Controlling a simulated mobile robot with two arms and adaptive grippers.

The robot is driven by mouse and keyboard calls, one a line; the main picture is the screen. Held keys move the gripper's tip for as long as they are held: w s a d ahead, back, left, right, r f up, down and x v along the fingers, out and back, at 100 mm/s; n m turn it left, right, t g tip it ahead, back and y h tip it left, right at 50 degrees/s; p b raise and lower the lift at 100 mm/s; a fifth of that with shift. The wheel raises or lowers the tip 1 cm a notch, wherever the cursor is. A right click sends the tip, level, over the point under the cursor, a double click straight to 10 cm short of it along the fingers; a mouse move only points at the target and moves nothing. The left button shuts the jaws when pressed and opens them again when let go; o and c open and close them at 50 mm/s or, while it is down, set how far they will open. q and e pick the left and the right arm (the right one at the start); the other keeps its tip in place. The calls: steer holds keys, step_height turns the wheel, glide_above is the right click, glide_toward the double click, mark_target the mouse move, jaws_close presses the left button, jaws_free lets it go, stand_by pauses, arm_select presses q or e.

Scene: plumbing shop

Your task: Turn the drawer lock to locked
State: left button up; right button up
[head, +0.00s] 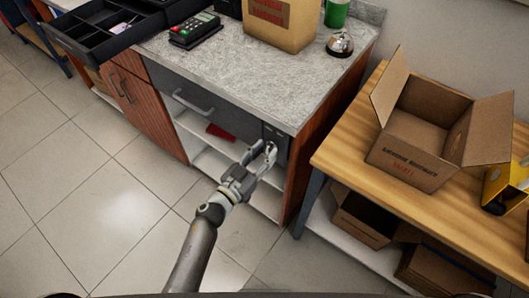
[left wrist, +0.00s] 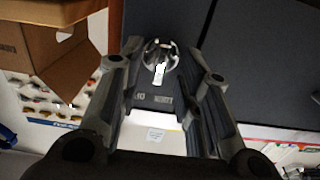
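The drawer lock (left wrist: 160,55) is a round silver fitting with a pale upright tab, set in a dark panel. Small lettering, only partly readable, sits below it in the left wrist view. In the head view the dark lock panel (head: 275,134) is at the right end of the counter front, beside the grey drawer (head: 214,98), which looks closed. My left gripper (head: 265,152) is at this panel and partly hides it. Its fingers are apart, one on each side of the lock in the left wrist view; I cannot tell whether they touch it. My right gripper is not in view.
The counter (head: 240,62) carries a card terminal (head: 194,29), a cardboard box (head: 283,22) and a bell (head: 340,43). An open cash drawer (head: 97,27) juts out at left. A wooden table (head: 340,158) with an open box (head: 418,135) stands close at right. The floor in front is clear.

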arm_select(q)
steer(key=shift+w+d, duration=0.15)
steer(key=shift+w, duration=0.1)
steer(key=c, duration=0.7)
jaws_close()
